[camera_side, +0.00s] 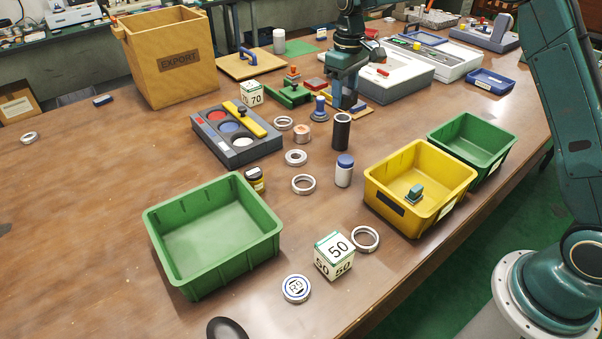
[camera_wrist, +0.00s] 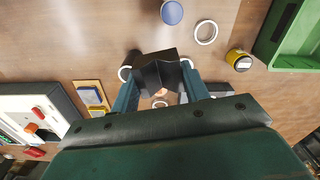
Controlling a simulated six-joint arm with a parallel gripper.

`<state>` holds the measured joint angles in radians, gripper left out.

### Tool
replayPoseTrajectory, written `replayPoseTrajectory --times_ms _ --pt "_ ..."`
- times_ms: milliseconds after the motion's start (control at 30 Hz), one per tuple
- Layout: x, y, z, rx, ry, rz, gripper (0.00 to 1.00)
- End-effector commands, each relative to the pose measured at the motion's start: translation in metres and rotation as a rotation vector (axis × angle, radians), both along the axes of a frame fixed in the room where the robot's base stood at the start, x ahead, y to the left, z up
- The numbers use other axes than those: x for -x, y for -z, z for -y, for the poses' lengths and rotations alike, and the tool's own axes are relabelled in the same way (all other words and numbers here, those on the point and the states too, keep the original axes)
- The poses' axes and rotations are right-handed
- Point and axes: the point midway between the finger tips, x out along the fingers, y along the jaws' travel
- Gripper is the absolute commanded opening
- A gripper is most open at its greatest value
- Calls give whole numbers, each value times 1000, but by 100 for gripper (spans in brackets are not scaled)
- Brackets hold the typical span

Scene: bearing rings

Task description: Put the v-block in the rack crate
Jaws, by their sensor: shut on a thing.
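My gripper (camera_wrist: 157,92) is shut on a dark, notched block, the v-block (camera_wrist: 157,72), which sits between the two teal fingers in the wrist view. My gripper is at the back middle of the table in the side view (camera_side: 347,92), behind a standing black cylinder (camera_side: 341,132). I cannot make out the v-block clearly there. Three open crates stand on the table: a large green one (camera_side: 153,226) at the front left, a yellow one (camera_side: 374,190) with a small teal part inside, and a green one (camera_side: 437,137) behind it. I cannot read which is the rack crate.
A blue-capped bottle (camera_side: 344,171), a yellow-labelled jar (camera_side: 254,181) and several bearing rings (camera_side: 303,184) lie between gripper and crates. A number cube (camera_side: 334,256) stands in front. An EXPORT box (camera_side: 170,62) stands at the back left. The table's left side is mostly clear.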

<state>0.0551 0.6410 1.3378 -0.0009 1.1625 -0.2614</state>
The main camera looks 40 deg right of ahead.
Motion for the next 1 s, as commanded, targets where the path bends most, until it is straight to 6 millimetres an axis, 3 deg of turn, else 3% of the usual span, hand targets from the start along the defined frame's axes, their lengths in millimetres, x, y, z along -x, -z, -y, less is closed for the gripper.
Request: replayPoseTrajectory --times_ms 33,333,700,900,1000 --pt "-5 -2 -20 0 -16 3 6" --pt "-17 -4 -125 -1 -74 3 6" --pt "-1 -6 -257 -1 -144 2 6" --pt "16 -6 -311 -1 -172 2 6" --pt "22 -6 -328 -1 -179 1 6"
